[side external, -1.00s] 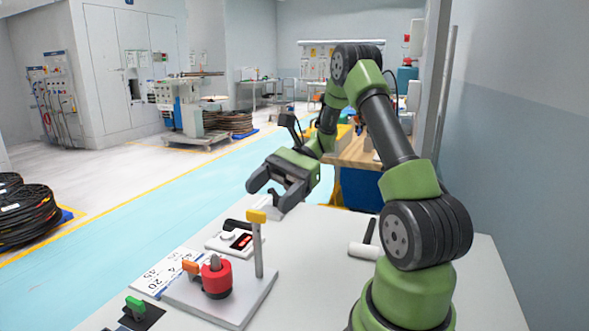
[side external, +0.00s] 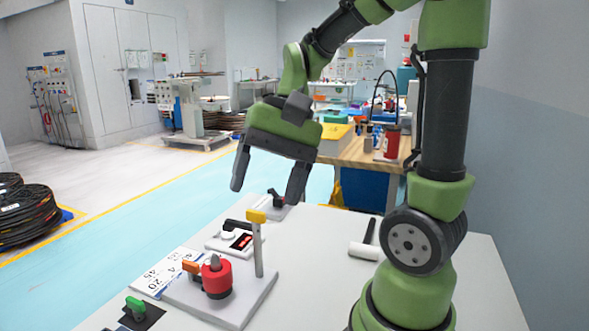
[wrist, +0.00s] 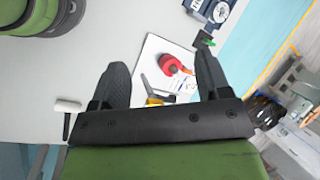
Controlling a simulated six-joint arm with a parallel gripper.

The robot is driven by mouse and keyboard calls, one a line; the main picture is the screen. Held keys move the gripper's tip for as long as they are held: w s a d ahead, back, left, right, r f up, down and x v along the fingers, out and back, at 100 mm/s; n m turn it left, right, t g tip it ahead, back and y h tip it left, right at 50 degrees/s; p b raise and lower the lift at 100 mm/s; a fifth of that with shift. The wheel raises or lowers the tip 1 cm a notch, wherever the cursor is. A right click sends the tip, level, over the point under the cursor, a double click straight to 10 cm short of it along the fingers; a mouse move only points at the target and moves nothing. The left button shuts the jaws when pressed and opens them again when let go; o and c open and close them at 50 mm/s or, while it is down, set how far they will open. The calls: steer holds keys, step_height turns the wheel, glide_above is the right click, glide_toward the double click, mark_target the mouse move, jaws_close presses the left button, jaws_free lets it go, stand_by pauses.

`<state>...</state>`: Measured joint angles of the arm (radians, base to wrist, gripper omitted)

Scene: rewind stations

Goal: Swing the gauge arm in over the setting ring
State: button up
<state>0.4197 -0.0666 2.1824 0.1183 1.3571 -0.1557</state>
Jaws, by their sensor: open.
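The setting ring looks to be the red ring (side external: 217,279) around a grey cone-tipped peg, on a light base plate (side external: 240,305). It also shows in the wrist view (wrist: 172,65). A thin grey upright post with a yellow block on top (side external: 257,217) stands at the plate's right rear; it seems to belong to the gauge arm, apart from the ring. The yellow block shows low in the wrist view (wrist: 153,102), partly hidden by my gripper. My gripper (side external: 264,193) is open and empty, fingers down, above and behind the post, touching nothing.
An orange block (side external: 191,267) sits beside the ring. A box with a red display (side external: 241,241) and a black lever (side external: 275,198) lie behind. A white-headed mallet (side external: 364,251) lies right, a green switch (side external: 135,308) front left. The table's right side is mostly clear.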

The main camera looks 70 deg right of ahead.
steer(key=s+a+r+n+t+h, duration=0.3)
steer(key=s+n+t, duration=0.2)
steer(key=n, duration=0.1)
steer(key=shift+s+a+r+t, duration=0.15)
steer(key=shift+a+r+t, duration=0.1)
steer(key=shift+t, duration=0.15)
